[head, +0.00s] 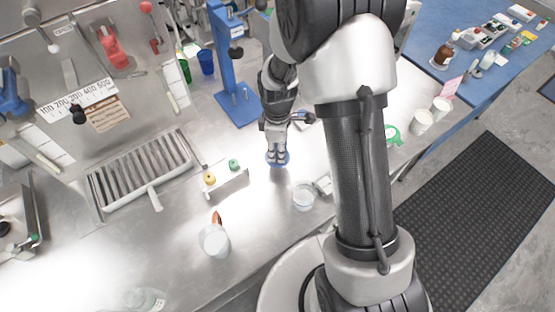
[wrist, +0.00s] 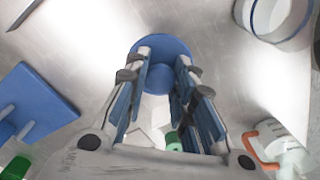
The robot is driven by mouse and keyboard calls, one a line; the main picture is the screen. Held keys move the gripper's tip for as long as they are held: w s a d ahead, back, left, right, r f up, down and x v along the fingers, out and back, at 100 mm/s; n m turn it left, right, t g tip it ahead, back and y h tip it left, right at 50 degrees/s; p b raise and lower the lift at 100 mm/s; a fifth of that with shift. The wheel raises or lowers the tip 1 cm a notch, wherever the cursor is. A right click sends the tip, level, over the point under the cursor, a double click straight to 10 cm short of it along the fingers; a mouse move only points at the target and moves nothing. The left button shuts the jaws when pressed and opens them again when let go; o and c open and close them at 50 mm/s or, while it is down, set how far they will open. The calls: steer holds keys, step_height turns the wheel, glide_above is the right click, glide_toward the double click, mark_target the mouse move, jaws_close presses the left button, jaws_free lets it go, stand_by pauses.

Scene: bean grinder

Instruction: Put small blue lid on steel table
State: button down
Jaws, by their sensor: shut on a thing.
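The small blue lid (head: 285,157) is a flat round disc at my gripper's fingertips, over the steel table (head: 262,207). In the wrist view the lid (wrist: 165,46) shows between and just beyond the two fingers. My gripper (head: 277,157) points down and is shut on the lid; it also shows in the wrist view (wrist: 160,62). The lid is very close to the table top; I cannot tell whether it touches it. Part of the lid is hidden by the fingers.
A clear cup (head: 303,196) stands right of the lid, nearer the front. A small metal holder with yellow and green knobs (head: 226,182) is to the left. A blue stand (head: 237,103) rises behind. Bare steel surrounds the lid.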

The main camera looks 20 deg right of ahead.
steer(key=shift+f+b, duration=0.65)
steer(key=shift+f, duration=1.6)
steer(key=shift+f, duration=0.2)
steer(key=c, duration=1.3)
jaws_free()
steer(key=shift+c, duration=0.2)
steer(key=shift+r, duration=0.1)
